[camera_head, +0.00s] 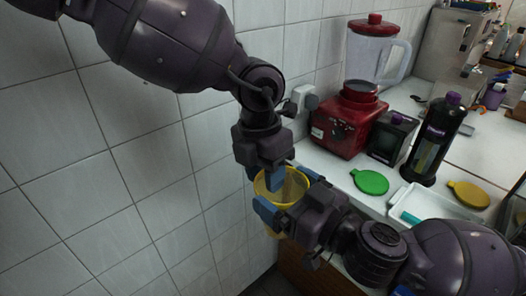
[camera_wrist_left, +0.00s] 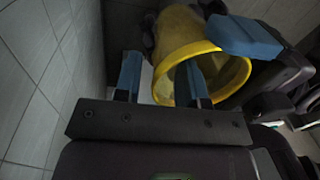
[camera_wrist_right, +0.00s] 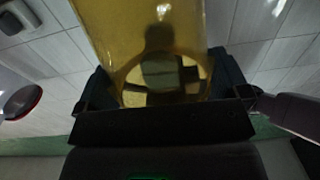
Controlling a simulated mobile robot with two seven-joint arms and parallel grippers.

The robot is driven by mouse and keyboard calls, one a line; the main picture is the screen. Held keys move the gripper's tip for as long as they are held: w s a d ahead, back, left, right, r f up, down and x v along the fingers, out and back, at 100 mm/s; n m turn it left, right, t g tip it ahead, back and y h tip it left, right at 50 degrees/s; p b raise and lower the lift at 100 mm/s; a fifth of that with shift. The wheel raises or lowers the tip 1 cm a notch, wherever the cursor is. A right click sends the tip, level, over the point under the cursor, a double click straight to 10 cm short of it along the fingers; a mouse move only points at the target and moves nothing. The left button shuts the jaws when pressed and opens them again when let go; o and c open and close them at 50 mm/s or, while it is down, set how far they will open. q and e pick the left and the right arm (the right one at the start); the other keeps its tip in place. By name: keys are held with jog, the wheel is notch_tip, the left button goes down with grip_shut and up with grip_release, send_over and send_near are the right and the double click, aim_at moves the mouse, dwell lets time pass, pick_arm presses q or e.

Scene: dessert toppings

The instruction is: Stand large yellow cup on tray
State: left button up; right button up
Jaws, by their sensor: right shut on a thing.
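The large yellow cup (camera_head: 272,188) is translucent and held in the air in front of the counter, its open rim toward the head camera. My right gripper (camera_head: 284,194) is shut on its sides; the right wrist view shows the cup (camera_wrist_right: 150,35) between the fingers. My left gripper (camera_head: 264,177) is at the rim from above. In the left wrist view its fingers (camera_wrist_left: 160,78) are apart, one overlapping the mouth of the cup (camera_wrist_left: 218,88) and one outside; contact is unclear. The white tray (camera_head: 444,209) lies on the counter at right, partly hidden by my right arm.
A teal item (camera_head: 410,218) lies in the tray. A green lid (camera_head: 370,181), yellow lid (camera_head: 468,194), dark bottle (camera_head: 435,140), black box (camera_head: 390,138) and red blender (camera_head: 348,122) crowd the counter. The tiled wall (camera_head: 150,200) is close on the left.

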pick_arm(q)
jog(key=shift+s+d+f, duration=0.1)
jog(key=shift+s+f, duration=0.05)
jog(key=shift+f, duration=1.2)
grip_shut()
pick_arm(e)
jog(key=o, duration=0.8)
jog(key=shift+c, duration=0.2)
jog(key=shift+r, duration=0.1)
